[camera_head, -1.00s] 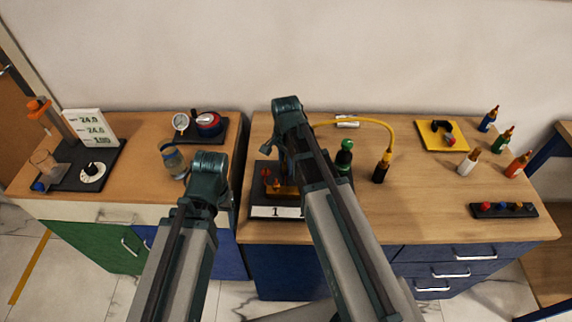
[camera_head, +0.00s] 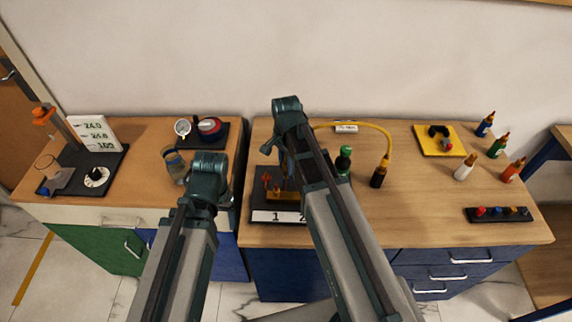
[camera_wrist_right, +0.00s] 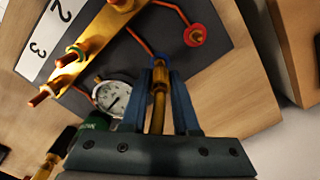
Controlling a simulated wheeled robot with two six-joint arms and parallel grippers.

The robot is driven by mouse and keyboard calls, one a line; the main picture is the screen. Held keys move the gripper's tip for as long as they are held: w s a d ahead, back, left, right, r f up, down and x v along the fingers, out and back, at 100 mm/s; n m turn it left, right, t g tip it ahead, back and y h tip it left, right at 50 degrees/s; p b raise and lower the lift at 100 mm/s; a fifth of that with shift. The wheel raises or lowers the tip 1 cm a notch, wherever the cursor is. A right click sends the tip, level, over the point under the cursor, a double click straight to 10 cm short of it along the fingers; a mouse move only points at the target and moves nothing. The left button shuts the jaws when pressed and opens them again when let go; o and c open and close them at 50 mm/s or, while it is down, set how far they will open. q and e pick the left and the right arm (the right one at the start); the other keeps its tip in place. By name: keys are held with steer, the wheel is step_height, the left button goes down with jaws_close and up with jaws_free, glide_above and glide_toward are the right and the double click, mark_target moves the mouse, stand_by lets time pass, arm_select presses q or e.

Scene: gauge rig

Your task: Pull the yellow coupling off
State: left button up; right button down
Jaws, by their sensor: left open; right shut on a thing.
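The yellow coupling (camera_wrist_right: 160,78) lies between the blue fingers of my right gripper (camera_wrist_right: 163,70), in the right wrist view. The right gripper is shut on it. A yellow hose stretch runs back from it towards the wrist. I cannot tell whether its front end still touches a port. In the head view my right arm mostly hides this gripper (camera_head: 286,160) and part of the rig. The rig's dark base (camera_wrist_right: 215,62) bears a brass manifold (camera_wrist_right: 100,38), a gauge (camera_wrist_right: 115,98) and a red knob (camera_wrist_right: 194,35). My left gripper (camera_head: 207,180) is open and empty over the left cabinet's front edge.
The yellow hose (camera_head: 365,126) arcs to a dark bottle-like fitting (camera_head: 379,175). A green-capped bottle (camera_head: 343,160) stands close to my right arm. A yellow tray (camera_head: 425,148), several small bottles (camera_head: 465,168) and a dark strip (camera_head: 497,215) are further right. Bare wood lies between.

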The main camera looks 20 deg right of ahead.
steer(key=shift+r+p, duration=0.95)
steer(key=shift+r, duration=0.2)
